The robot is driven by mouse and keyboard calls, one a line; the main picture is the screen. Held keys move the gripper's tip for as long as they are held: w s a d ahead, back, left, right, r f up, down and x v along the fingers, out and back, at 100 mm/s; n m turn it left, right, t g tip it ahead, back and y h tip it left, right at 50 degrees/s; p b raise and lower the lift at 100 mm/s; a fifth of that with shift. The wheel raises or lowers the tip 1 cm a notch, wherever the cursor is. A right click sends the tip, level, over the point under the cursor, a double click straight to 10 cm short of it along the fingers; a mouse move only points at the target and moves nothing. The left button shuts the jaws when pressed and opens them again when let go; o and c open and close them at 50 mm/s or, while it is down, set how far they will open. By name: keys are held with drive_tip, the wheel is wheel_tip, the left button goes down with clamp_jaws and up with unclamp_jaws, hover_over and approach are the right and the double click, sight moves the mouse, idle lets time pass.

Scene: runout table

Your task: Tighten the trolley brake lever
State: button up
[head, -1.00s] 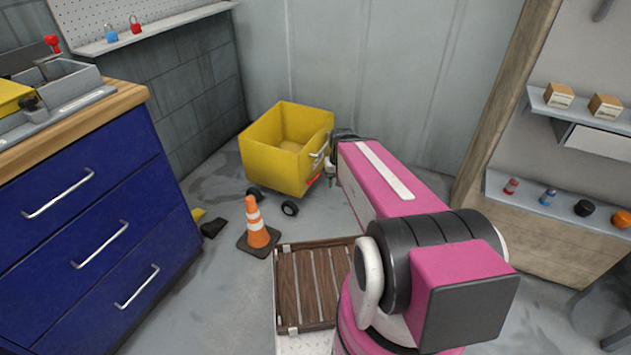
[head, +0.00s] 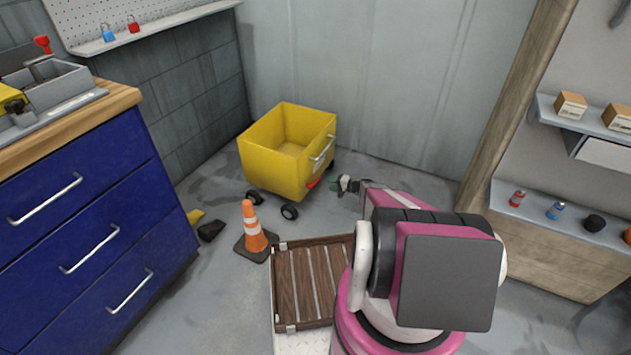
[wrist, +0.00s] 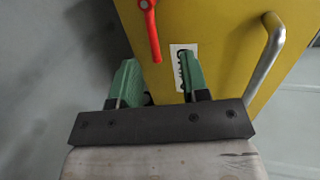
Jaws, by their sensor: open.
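The yellow trolley (head: 270,168) stands on its wheels by the back wall; its side also fills much of the wrist view (wrist: 215,60). A red brake lever (wrist: 149,28) shows at the top of the wrist view against that side, and as a small red piece low on the trolley in the head view (head: 313,183). My gripper (wrist: 158,75) has green fingers spread apart with nothing between them. The lever's end lies just beyond the gap between the fingertips, apart from them. In the head view my gripper (head: 340,184) is small, just right of the lever.
A metal handle (wrist: 268,52) sticks out from the trolley to the right of my gripper. An orange and white cone (head: 252,228) and a wooden slatted platform (head: 307,285) stand in front of the trolley. Blue drawers (head: 85,225) are at left.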

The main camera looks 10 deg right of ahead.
sight(317, 180)
drive_tip(key=shift+m+t, duration=0.5)
drive_tip(key=shift+t, duration=0.1)
drive_tip(key=w+a+f, duration=0.1)
drive_tip(key=w+a, duration=0.1)
drive_tip(key=w+a+f, duration=0.2)
drive_tip(key=w, duration=0.1)
drive_tip(key=w+a+f, duration=0.1)
drive_tip(key=w+a, duration=0.2)
drive_tip(key=shift+f, duration=0.15)
drive_tip(key=shift+s, duration=0.1)
clamp_jaws()
